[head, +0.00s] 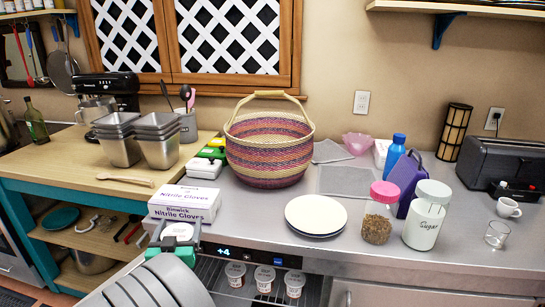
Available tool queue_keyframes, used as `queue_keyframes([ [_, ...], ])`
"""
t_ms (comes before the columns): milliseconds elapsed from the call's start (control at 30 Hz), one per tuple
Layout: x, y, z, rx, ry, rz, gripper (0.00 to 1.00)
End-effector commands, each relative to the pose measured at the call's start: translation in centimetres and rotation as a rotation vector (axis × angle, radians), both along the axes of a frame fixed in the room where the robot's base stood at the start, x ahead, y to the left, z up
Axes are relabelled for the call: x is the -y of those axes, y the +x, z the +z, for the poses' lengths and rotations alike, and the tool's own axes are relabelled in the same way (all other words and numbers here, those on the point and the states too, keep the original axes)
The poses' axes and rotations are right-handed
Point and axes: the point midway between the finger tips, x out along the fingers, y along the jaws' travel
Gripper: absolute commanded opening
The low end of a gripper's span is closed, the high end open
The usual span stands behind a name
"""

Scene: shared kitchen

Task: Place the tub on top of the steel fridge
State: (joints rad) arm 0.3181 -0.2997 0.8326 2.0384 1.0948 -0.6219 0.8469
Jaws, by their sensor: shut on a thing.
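My gripper (172,246), with teal fingers, is at the lower left of the head view, by the front edge of the steel fridge. It is shut on a white tub (179,231), whose pale lid shows above the fingers. The rest of the tub is hidden by the fingers and my grey arm. The steel fridge (262,226) has a flat grey top and a front display reading +4. Several similar white tubs with brown print stand inside its open front, such as one tub (264,278). The held tub appears in front of the glove boxes.
Glove boxes (184,203) stand at the top's left end, close behind my gripper. White plates (316,215), a woven basket (268,150), a pink-lidded jar (378,216) and a sugar jar (427,218) occupy the top. Bare steel shows between boxes and plates.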

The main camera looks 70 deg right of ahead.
Motion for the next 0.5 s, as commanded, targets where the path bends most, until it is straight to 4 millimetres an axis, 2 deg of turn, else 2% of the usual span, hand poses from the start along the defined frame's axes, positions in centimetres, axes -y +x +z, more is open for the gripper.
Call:
queue_keyframes([
  [33,1.9,-2.2,4.0,0.004,-0.002,-0.091,0.20],
  [100,4.0,-5.5,7.0,0.004,-0.002,-0.216,0.20],
  [200,5.8,-9.5,10.5,0.004,-0.002,-0.366,0.20],
  [333,6.9,-12.9,13.1,0.003,-0.001,-0.487,0.20],
  [400,7.0,-13.8,13.5,0.001,-0.001,-0.518,0.20],
  [500,7.2,-14.1,13.5,0.000,0.000,-0.530,0.20],
])
